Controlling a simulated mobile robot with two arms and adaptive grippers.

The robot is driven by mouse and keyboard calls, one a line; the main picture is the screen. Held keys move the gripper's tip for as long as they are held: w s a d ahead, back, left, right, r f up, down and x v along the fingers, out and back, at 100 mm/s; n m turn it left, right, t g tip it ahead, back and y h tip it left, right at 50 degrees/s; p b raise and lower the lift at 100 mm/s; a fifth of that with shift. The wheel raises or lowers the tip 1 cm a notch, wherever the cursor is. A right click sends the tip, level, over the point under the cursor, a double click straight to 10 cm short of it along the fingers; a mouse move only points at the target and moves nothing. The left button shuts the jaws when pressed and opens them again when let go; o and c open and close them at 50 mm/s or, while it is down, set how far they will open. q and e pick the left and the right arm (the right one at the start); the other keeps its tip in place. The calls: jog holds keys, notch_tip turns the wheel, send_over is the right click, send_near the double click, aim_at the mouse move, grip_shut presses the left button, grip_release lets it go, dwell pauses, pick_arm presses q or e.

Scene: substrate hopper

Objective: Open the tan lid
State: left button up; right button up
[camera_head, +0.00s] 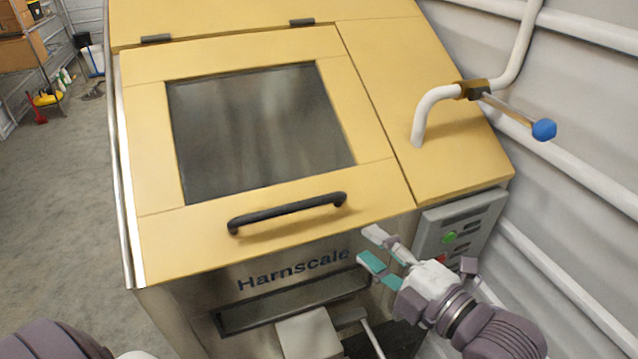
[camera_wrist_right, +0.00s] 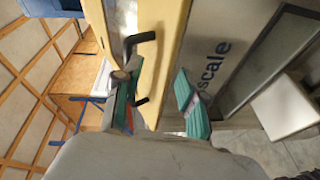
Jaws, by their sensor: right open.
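The tan lid (camera_head: 145,150) lies shut and flush on the sloped front of the hopper, with a dark window (camera_head: 262,130) in it. A black bar handle (camera_head: 288,212) runs along its lower edge. Two dark hinges (camera_head: 302,22) sit at its top. My right gripper (camera_head: 372,248) is open and empty, below and right of the handle, in front of the metal body. In the right wrist view the handle (camera_wrist_right: 150,37) shows beyond the open fingers (camera_wrist_right: 156,85), apart from them. My left gripper is out of view.
A control panel (camera_head: 458,235) with a green button is right of my right gripper. A white pipe (camera_head: 432,100) carries a blue-knobbed lever (camera_head: 543,129). A grey block (camera_head: 308,335) sticks out below the lettering.

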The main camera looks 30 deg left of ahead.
aim_at(300, 210)
jog(key=s+r+n+g+y, duration=0.1)
jog(key=s+r+n+g, duration=0.15)
jog(key=s+r, duration=0.25)
jog(key=shift+n+t, duration=0.35)
jog(key=shift+n, duration=0.1)
jog(key=p+x, duration=0.2)
jog(key=x, duration=0.4)
jog(key=p+x, duration=0.3)
jog(key=x, duration=0.4)
jog(key=shift+s+a+r, duration=0.15)
jog(key=shift+a, duration=0.05)
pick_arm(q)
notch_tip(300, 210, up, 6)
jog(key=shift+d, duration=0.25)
pick_arm(e)
jog(key=shift+a, duration=0.3)
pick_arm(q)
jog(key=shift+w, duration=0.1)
pick_arm(e)
grip_shut()
